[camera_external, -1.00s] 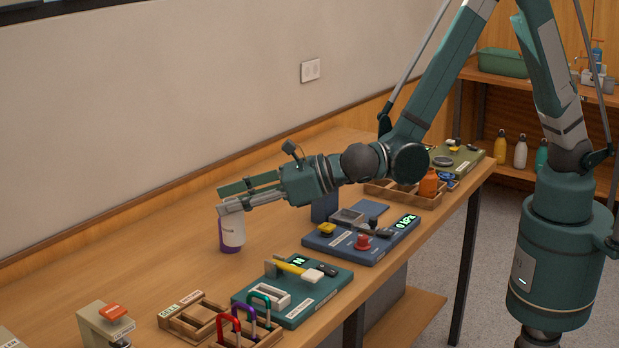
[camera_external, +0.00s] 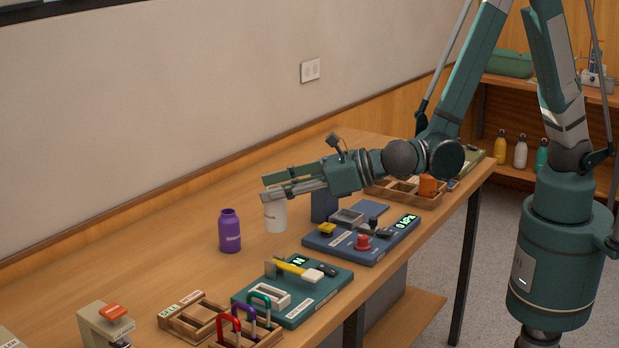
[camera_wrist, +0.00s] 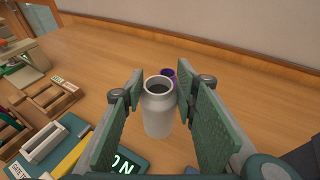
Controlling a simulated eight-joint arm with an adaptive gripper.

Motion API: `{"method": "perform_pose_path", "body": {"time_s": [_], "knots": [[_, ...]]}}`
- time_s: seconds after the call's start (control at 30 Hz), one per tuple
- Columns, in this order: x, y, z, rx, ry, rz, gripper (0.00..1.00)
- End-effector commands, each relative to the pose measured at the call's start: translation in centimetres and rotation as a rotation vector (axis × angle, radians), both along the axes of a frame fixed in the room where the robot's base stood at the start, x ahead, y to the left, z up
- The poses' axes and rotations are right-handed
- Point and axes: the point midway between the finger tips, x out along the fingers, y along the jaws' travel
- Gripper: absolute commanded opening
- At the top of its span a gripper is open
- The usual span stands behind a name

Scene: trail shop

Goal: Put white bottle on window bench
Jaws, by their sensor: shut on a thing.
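A white bottle (camera_external: 276,217) is held upright between the fingers of my gripper (camera_external: 264,190), over the long wooden bench (camera_external: 180,235). In the wrist view the white bottle (camera_wrist: 158,115) is between the two green finger pads, with its dark open mouth facing up. I cannot tell whether its base touches the bench. A purple bottle (camera_external: 230,232) stands upright on the bench to the left of it; in the wrist view it is partly hidden behind the white one. No label names the window bench; a window edge shows at top left.
A teal board (camera_external: 292,292) and a blue board (camera_external: 362,240) with devices lie along the bench's front side. Wooden trays (camera_external: 195,315) with coloured locks are nearby. A dark blue block (camera_external: 323,205) stands right of the held bottle. A back shelf holds yellow, white (camera_external: 520,151) and teal bottles.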

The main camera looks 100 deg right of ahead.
Motion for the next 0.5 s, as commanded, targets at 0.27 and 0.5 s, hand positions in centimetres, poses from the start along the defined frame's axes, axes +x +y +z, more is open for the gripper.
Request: {"method": "perform_pose_path", "body": {"time_s": [0.27, 0.5], "knots": [[0.0, 0.0, 0.8, 0.000, 0.000, 0.000, 0.04], [0.0, 0.0, 3.3, 0.000, 0.000, 0.000, 0.04]]}}
